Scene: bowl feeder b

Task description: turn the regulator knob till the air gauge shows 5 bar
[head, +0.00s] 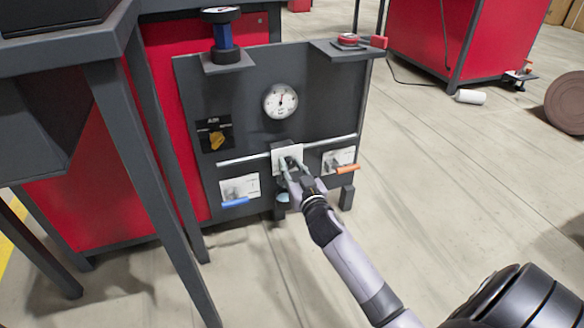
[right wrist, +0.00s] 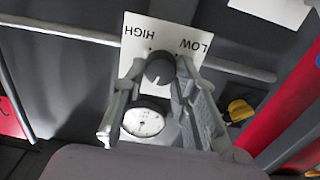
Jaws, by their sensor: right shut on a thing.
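The air gauge (head: 280,101) is a round white dial on the dark panel (head: 325,95). It also shows upside down between my fingers in the right wrist view (right wrist: 145,121). Its numbers are too small to read surely. The regulator knob (right wrist: 160,68) is dark and round, in front of a white HIGH/LOW plate (right wrist: 143,36). My right gripper (head: 291,168) reaches the regulator below the gauge. In the right wrist view its fingers (right wrist: 160,74) are shut on the knob, one on each side. The knob is mostly hidden in the head view. My left gripper is out of view.
A yellow rotary switch (head: 216,140) is left of the gauge. A blue lever (head: 235,202) and an orange lever (head: 348,169) flank the regulator. A pale pipe (head: 240,158) crosses the panel. A blue-black cylinder (head: 224,38) and a red device (head: 350,40) stand on top shelves.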

